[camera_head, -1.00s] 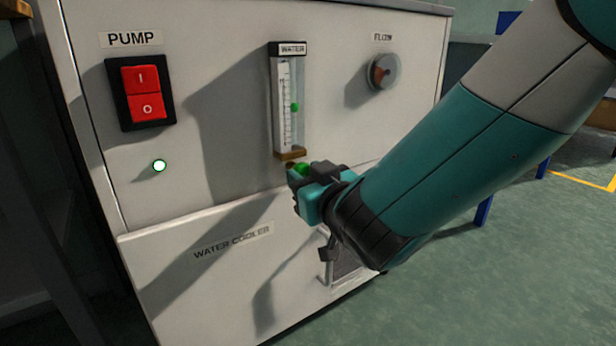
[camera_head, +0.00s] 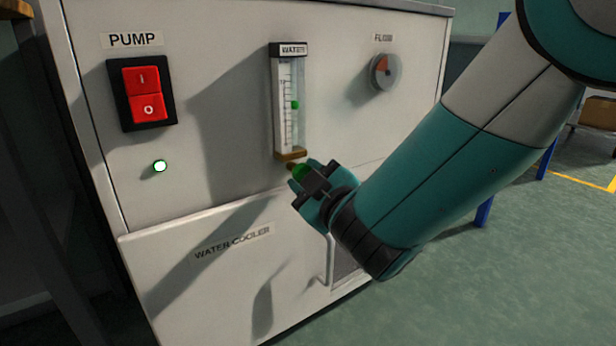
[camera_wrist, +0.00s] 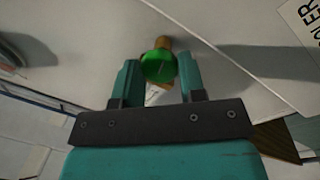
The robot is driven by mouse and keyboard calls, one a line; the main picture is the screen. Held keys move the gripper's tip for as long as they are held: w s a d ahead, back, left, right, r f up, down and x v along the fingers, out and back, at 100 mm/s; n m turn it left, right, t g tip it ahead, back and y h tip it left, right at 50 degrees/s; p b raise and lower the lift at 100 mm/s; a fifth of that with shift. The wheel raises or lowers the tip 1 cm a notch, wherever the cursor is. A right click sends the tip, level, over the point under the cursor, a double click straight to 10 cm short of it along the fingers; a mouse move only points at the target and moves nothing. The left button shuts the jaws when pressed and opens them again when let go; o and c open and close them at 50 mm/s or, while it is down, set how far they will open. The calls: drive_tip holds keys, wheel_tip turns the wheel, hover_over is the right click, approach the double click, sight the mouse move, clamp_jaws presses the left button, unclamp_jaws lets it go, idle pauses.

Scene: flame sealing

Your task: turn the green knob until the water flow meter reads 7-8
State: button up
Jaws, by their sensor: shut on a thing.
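The green knob (camera_head: 299,172) sits at the foot of the water flow meter (camera_head: 288,105) on the front of the white cooler. A green float (camera_head: 295,104) stands a little below the middle of the meter's scale; the numbers are too small to read. My gripper (camera_head: 308,177) is at the knob and shut on it, hiding part of it in the head view. In the wrist view the round knob (camera_wrist: 158,66) lies between the two teal fingers of my gripper (camera_wrist: 158,78), with its brass stem behind it.
The red pump switch (camera_head: 145,94) and a lit green lamp (camera_head: 160,166) are on the left of the panel. A round flow dial (camera_head: 384,72) is to the right of the meter. The floor to the right is open.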

drive_tip(key=shift+n+p, duration=0.3)
drive_tip(key=shift+n, duration=1.1)
drive_tip(key=shift+f+n, duration=0.1)
drive_tip(key=shift+n, duration=0.2)
drive_tip(key=o, duration=0.9)
